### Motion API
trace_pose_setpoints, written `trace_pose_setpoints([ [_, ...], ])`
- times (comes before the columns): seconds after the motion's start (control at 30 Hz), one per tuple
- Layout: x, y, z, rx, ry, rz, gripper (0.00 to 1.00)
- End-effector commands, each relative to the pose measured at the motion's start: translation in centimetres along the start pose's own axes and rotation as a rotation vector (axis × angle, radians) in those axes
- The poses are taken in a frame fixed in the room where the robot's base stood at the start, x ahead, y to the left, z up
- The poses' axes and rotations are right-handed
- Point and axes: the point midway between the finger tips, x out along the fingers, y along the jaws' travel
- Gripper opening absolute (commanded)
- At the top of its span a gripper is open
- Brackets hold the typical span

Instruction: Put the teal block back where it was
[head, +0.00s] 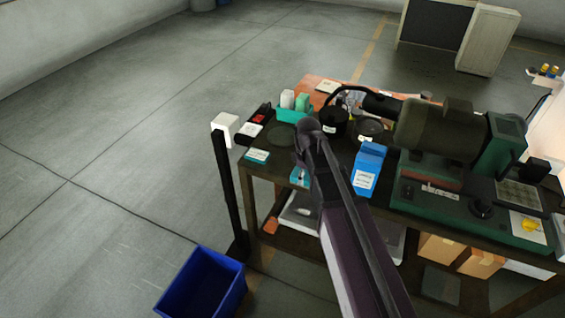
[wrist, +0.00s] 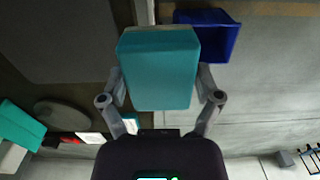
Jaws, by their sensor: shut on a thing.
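The teal block (wrist: 158,78) fills the middle of the wrist view, between the two fingers of my gripper (wrist: 161,88). My gripper is shut on it, with a finger along each side. In the head view a piece of the teal block (head: 299,177) shows at the left of my arm, over the front edge of the workbench (head: 262,172). My arm hides the rest there. I cannot tell the block's exact height above the bench.
A teal labelled box (head: 257,156) lies at the bench's front left, near a dark round disc (head: 281,136). A teal tray (head: 288,116) holds upright items behind. A blue carton (head: 367,170) stands right of my arm. A blue bin (head: 203,288) and a post (head: 226,185) stand left.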

Motion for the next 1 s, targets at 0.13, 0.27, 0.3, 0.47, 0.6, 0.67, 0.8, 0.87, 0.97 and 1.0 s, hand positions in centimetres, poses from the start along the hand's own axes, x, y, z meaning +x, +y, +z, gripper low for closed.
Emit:
trace_pose_setpoints([
  [0.13,0.0,0.2,0.0,0.002,0.000,0.000,0.44],
  [0.27,0.1,0.9,-0.7,0.002,0.000,0.000,0.44],
  [0.3,0.2,1.3,-1.1,0.002,0.000,0.000,0.44],
  [0.47,0.5,3.1,-3.1,0.003,0.000,0.000,0.44],
  [0.6,0.7,4.8,-5.2,0.003,0.000,0.000,0.44],
  [0.67,0.8,5.5,-6.0,0.003,0.000,0.000,0.44],
  [0.8,1.1,7.2,-8.0,0.003,0.000,0.000,0.44],
  [0.87,1.2,7.9,-8.8,0.004,0.000,0.000,0.44],
  [0.97,1.3,8.8,-9.9,0.004,0.000,0.000,0.44],
  [1.0,1.3,9.1,-10.3,0.004,0.000,0.000,0.44],
])
